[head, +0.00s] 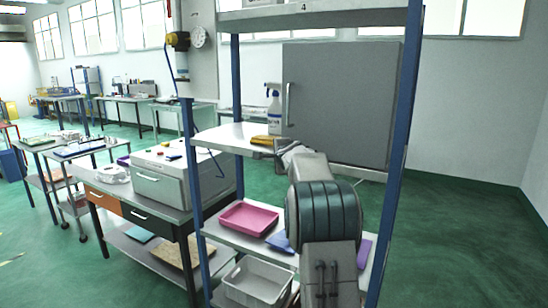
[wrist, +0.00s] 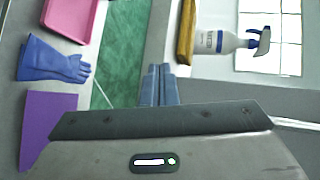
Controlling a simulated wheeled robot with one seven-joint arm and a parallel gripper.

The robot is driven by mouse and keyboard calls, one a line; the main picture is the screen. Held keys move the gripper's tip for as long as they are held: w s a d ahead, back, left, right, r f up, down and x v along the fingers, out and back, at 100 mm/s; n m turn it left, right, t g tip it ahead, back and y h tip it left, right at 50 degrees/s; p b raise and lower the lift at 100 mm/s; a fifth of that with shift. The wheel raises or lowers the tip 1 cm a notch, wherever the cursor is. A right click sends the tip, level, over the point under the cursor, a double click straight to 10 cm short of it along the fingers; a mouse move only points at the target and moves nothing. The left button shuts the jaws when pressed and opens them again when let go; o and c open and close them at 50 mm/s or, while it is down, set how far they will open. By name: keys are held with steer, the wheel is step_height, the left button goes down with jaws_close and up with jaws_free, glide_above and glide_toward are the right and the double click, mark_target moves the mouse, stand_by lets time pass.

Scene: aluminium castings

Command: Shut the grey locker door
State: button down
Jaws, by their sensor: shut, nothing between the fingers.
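The grey locker door (head: 345,95) is a large flat upright panel in the head view, behind the shelf rack's right half. A pale vertical handle (head: 289,103) is near its left edge. I cannot tell from this view how far the door stands open. My gripper (head: 282,146) is below the handle, at the upper shelf, partly hidden by my own arm. In the wrist view my gripper (wrist: 158,72) has its two fingers together with nothing between them. The door is not clearly recognisable in the wrist view.
A spray bottle (head: 273,108) and a yellow item (head: 266,140) are on the upper shelf (head: 228,136), close to my gripper. A pink tray (head: 249,217), blue glove (head: 280,242) and purple item (head: 364,252) lie lower. Blue posts (head: 404,110) flank the rack. Green floor (head: 460,240) is clear at right.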

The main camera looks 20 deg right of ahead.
steer(key=s+a+n+g+y, duration=0.25)
steer(key=s+a+n, duration=0.45)
steer(key=s+a, duration=1.2)
steer(key=s+a+f+n+g, duration=0.2)
steer(key=s+f+n, duration=0.2)
steer(key=s, duration=0.6)
steer(key=s+a+f+n+g, duration=0.3)
steer(key=s+f+n, duration=0.2)
steer(key=s, duration=0.6)
steer(key=s+a+f+n+g, duration=0.2)
steer(key=s+f, duration=0.4)
steer(key=s, duration=0.4)
steer(key=n+g, duration=0.1)
steer(key=n, duration=0.1)
steer(key=shift+s+a+f+n+b, duration=0.25)
steer(key=shift+s+a+n+b, duration=0.05)
steer(key=shift+s, duration=0.05)
steer(key=shift+y, duration=0.25)
